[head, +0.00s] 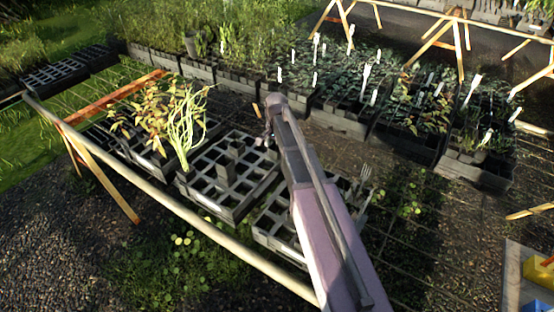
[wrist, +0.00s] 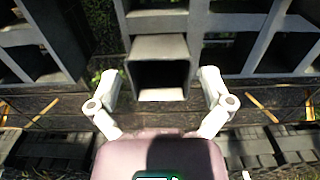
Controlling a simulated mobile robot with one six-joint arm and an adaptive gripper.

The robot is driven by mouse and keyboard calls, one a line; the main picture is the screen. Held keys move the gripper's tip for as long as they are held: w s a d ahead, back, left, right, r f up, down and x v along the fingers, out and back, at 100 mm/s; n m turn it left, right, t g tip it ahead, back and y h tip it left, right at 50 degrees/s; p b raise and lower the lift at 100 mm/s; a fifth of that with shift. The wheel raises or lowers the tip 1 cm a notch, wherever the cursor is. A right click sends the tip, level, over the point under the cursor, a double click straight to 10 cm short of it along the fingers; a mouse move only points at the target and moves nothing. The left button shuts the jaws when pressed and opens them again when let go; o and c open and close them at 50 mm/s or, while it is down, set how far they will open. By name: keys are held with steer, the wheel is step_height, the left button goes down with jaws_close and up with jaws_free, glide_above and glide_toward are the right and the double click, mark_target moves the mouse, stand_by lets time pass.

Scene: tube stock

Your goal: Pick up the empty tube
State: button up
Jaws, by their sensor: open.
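The empty tube, a grey square pot (head: 235,145), stands up out of a grey grid tray (head: 208,205) in the head view. In the wrist view the tube (wrist: 160,46) is a square, open-topped shape with a dark hollow inside. My gripper (wrist: 159,80) is open, with one white finger on each side of the tube in that picture. Gaps show between the fingers and the tube, and the depth between them is unclear. In the head view my gripper (head: 266,136) is just right of the tube, partly hidden by my arm.
A tray with leafy plants (head: 160,115) stands left of the grid tray. Another grid tray (head: 270,238) is at the front right, partly behind my arm. A wooden rail (head: 165,195) runs along the front. Planted trays with white labels (head: 340,120) line the back.

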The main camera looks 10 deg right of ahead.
steer(key=c, duration=0.7)
steer(key=shift+r, duration=0.15)
step_height(320, 180, up, 18)
steer(key=p, duration=1.8)
